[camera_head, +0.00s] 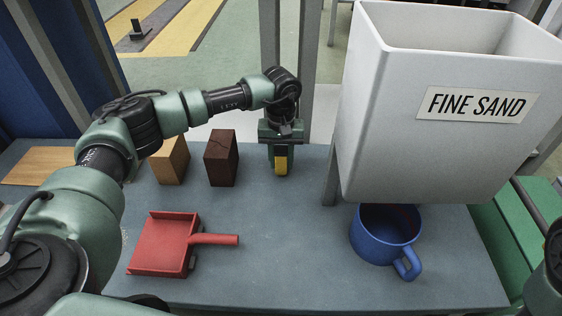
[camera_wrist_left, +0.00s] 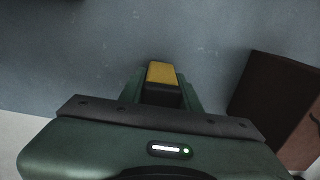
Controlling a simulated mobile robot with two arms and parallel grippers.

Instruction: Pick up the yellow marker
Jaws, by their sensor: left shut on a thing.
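The yellow marker (camera_head: 281,165) is between the fingers of my left gripper (camera_head: 281,158), at the back middle of the grey-blue table. My left gripper is shut on it. In the left wrist view the marker's yellow end (camera_wrist_left: 161,72) sticks out past the fingers of my left gripper (camera_wrist_left: 158,92), with a dark part below it. The rest of the marker is hidden by the gripper. I cannot tell whether the marker touches the table. My right gripper is not in view; only a piece of my right arm shows at the right edge.
A dark brown block (camera_head: 221,160) stands just left of my left gripper, with a lighter wooden block (camera_head: 170,162) beyond it. A red dustpan (camera_head: 165,245) lies at the front left. A white hopper (camera_head: 440,120) labelled FINE SAND overhangs a blue mug (camera_head: 378,240) at the right. The table's front middle (camera_head: 295,265) is clear.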

